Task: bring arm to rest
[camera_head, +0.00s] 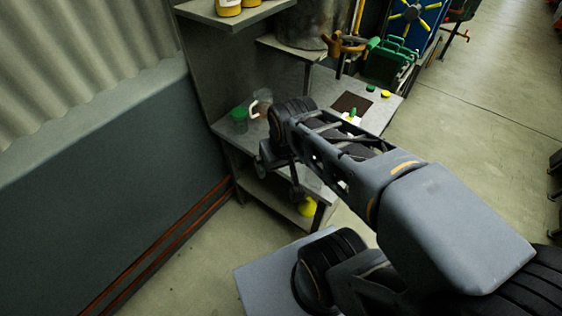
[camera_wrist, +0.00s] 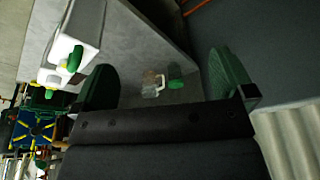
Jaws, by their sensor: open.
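My arm stretches from the lower right to the workbench (camera_head: 325,187) in the head view. My gripper (camera_head: 281,178) hangs at its far end, by the bench's front edge. In the wrist view my gripper (camera_wrist: 166,82) has its two green-padded fingers wide apart, with nothing held between them. A clear jug with a white handle (camera_wrist: 153,87) and a green-topped container (camera_wrist: 176,84) show beyond the gap. In the head view the jug (camera_head: 262,104) and the green-lidded jar (camera_head: 239,118) stand on the bench, left of my wrist. My arm hides part of the bench.
A white item with a green top (camera_head: 352,117) stands behind my arm. A green can (camera_head: 388,60) and yellow cap (camera_head: 386,93) are at the bench's right. A yellow object (camera_head: 307,206) sits on the lower shelf. A wall (camera_head: 100,190) bounds the left; floor (camera_head: 480,120) is clear at right.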

